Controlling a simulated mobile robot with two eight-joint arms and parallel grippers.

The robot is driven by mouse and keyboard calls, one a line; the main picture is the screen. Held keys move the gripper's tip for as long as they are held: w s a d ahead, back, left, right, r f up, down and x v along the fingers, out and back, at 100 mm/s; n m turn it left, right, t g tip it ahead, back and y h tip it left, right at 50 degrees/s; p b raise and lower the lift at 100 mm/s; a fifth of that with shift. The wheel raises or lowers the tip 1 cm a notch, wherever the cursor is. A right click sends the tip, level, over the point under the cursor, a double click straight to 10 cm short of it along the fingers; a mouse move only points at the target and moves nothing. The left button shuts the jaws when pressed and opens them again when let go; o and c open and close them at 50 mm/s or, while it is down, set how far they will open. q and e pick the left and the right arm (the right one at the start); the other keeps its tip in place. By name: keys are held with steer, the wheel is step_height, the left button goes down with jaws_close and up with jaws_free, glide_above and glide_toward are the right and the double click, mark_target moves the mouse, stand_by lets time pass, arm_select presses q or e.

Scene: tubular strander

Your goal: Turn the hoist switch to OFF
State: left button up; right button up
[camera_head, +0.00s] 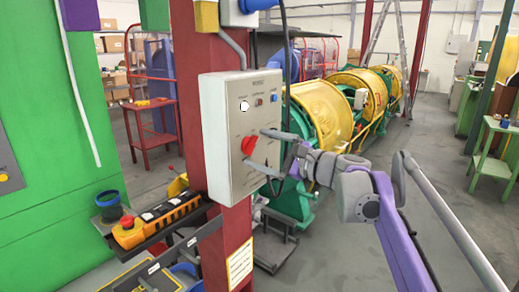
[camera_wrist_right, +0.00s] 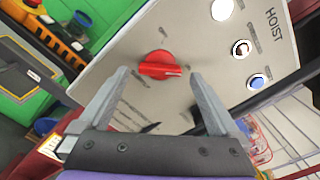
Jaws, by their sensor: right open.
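The hoist switch is a red rotary knob (camera_head: 248,146) low on the front of a grey control box (camera_head: 222,130) on a red post. It also shows in the right wrist view as a red knob (camera_wrist_right: 158,64) with a pale pointer mark aimed to the right of that picture. My right gripper (camera_head: 256,148) is open in front of the panel, one finger on each side of the knob. In the wrist view, the fingertips (camera_wrist_right: 160,74) are apart with panel showing between each one and the knob. The position labels are too small to read. My left gripper is out of view.
Above the knob are a white round lamp (camera_head: 244,105) and small dark and blue buttons. A cable hangs beside the box. Left below, an orange pendant (camera_head: 158,219) with a red button lies on a shelf. Yellow and green machinery (camera_head: 322,112) stands behind.

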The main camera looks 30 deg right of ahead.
steer(key=shift+w+a, duration=0.15)
steer(key=shift+w, duration=0.2)
steer(key=c, duration=1.4)
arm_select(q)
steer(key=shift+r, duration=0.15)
